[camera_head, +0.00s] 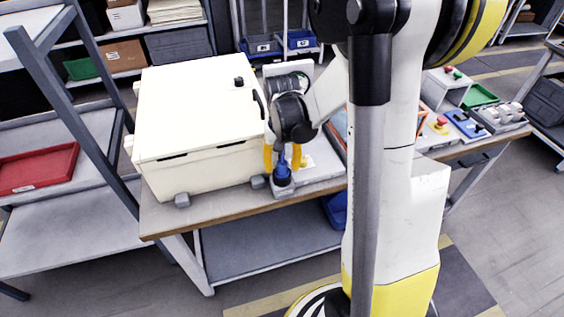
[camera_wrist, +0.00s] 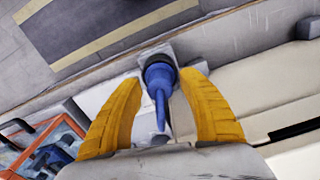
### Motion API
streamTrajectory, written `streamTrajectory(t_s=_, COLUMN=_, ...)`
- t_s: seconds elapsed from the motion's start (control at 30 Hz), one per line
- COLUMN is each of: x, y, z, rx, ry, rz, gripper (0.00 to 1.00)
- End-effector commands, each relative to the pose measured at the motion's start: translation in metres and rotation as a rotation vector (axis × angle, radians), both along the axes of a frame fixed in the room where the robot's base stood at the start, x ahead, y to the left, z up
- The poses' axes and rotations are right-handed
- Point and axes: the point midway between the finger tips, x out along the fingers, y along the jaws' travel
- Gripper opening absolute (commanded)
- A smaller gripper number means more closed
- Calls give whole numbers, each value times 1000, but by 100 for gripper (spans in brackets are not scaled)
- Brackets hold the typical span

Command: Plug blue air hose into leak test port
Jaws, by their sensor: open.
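The blue air hose piece (camera_wrist: 159,88) has a wide dark-ringed end and a narrower tapered end. In the head view the blue piece (camera_head: 282,176) stands in a small grey holder (camera_head: 284,191) at the bench's front edge. My gripper (camera_wrist: 163,80) is open, with one yellow finger on each side of the blue piece and visible gaps to both. In the head view my gripper (camera_head: 282,166) points down over it, beside the white box. I cannot make out the leak test port in either view.
A large white lidded box (camera_head: 205,115) stands just left of my gripper on the bench (camera_head: 160,218). Red-and-blue things (camera_wrist: 50,150) lie near the wrist view's lower left. Button boxes (camera_head: 462,124) and a green tray (camera_head: 480,96) stand at the right, beyond my arm.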

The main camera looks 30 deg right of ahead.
Motion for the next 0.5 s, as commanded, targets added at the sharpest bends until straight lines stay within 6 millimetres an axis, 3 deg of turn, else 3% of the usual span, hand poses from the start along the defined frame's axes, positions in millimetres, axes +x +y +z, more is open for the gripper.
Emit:
streamTrajectory(t_s=0.17, x=-1, y=0, z=19, rx=0, ry=0, rz=0, gripper=48)
streamTrajectory(t_s=0.5, x=-1, y=1, z=93, rx=0, ry=0, rz=0, gripper=48)
